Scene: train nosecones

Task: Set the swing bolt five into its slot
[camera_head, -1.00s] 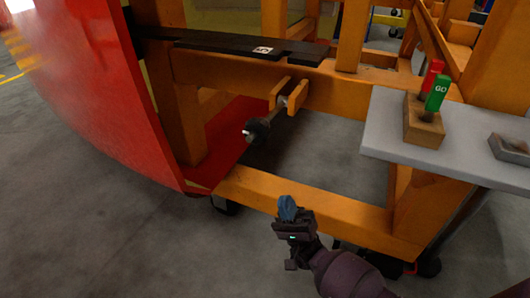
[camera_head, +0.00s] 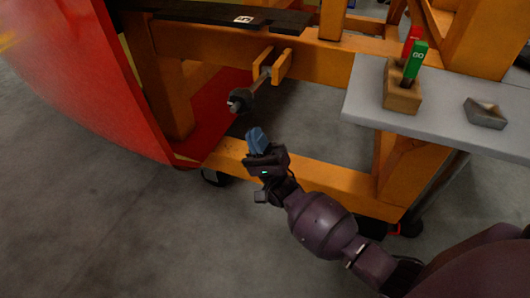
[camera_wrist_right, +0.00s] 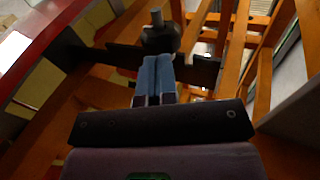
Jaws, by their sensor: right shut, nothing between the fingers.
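The swing bolt (camera_head: 243,98) hangs out from between two orange lugs (camera_head: 272,68) on the orange frame, its dark nut end tilted down toward the lower left. Above it is a dark plate (camera_head: 220,14) with a label reading 5. My right gripper (camera_head: 256,137) is below the bolt, its blue fingers shut and empty, apart from the bolt in the head view. In the right wrist view the blue fingers (camera_wrist_right: 157,72) are together, with the bolt's nut (camera_wrist_right: 160,40) just beyond their tips. My left gripper is not in view.
The red nosecone panel (camera_head: 85,70) stands at the left. A grey shelf (camera_head: 440,110) at the right carries a wooden block (camera_head: 402,98) with green and red pieces and a small grey tray (camera_head: 486,112). An orange lower beam (camera_head: 325,182) runs beneath the bolt.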

